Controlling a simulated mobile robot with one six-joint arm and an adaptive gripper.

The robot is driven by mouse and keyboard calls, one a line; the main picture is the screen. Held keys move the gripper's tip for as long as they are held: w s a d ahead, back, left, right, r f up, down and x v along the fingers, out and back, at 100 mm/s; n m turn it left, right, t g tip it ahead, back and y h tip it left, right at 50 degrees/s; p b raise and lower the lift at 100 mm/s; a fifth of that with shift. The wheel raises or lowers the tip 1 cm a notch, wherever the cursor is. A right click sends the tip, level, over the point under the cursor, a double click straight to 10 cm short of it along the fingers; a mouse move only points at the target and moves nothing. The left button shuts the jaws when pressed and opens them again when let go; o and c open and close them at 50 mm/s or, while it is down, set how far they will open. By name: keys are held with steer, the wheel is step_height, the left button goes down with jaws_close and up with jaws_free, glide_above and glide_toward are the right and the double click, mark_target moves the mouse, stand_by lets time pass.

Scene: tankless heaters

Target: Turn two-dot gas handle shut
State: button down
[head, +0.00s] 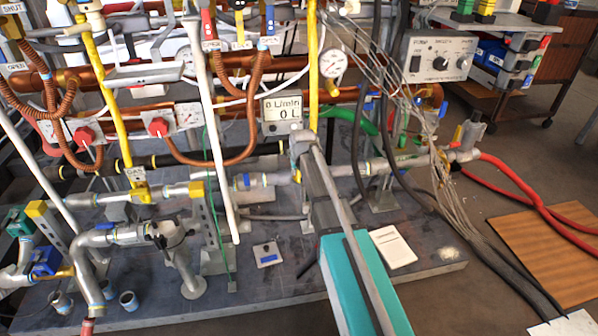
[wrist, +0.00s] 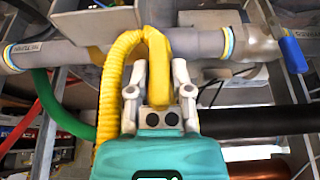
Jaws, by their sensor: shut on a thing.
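My gripper (wrist: 157,84) reaches up from the bottom of the wrist view, its two grey fingers on either side of a yellow handle (wrist: 158,66). The fingers are shut on this handle. Two dark round marks show between the finger bases; I cannot tell whether they belong to the handle or to my gripper. The handle's far end and its valve are partly hidden. In the head view my gripper (head: 302,146) is at the pipework beside the flow display, and my arm hides the handle there.
A yellow corrugated hose (wrist: 118,72) runs close to my left finger. A grey pipe (wrist: 55,54) crosses behind, with a blue lever (wrist: 293,54) at right. A black pipe (wrist: 262,119) lies right of my gripper. The flow display (head: 282,110) stands just left in the head view.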

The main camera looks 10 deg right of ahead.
steer(key=shift+d+y, duration=0.1)
steer(key=shift+y, duration=0.3)
steer(key=y+b, duration=0.1)
steer(key=y, duration=0.2)
steer(key=shift+d+f+m+b, duration=0.1)
steer(key=shift+f+m+b, duration=0.15)
steer(key=shift+m+b, duration=0.15)
steer(key=y+b, duration=0.1)
steer(key=y, duration=0.1)
steer(key=m+y+b, duration=0.1)
steer(key=y+b, duration=0.1)
steer(key=shift+d+f, duration=0.15)
steer(key=shift+f, duration=0.05)
steer(key=m+y+b, duration=0.1)
steer(key=y+b, duration=0.2)
steer(key=b, duration=0.2)
steer(key=t+y+b, duration=0.1)
steer(key=y+b, duration=0.2)
steer(key=b, duration=0.2)
steer(key=shift+m+t+y, duration=0.3)
steer(key=shift+m+y, duration=0.1)
steer(key=shift+r, duration=0.1)
steer(key=c, duration=0.6)
jaws_free()
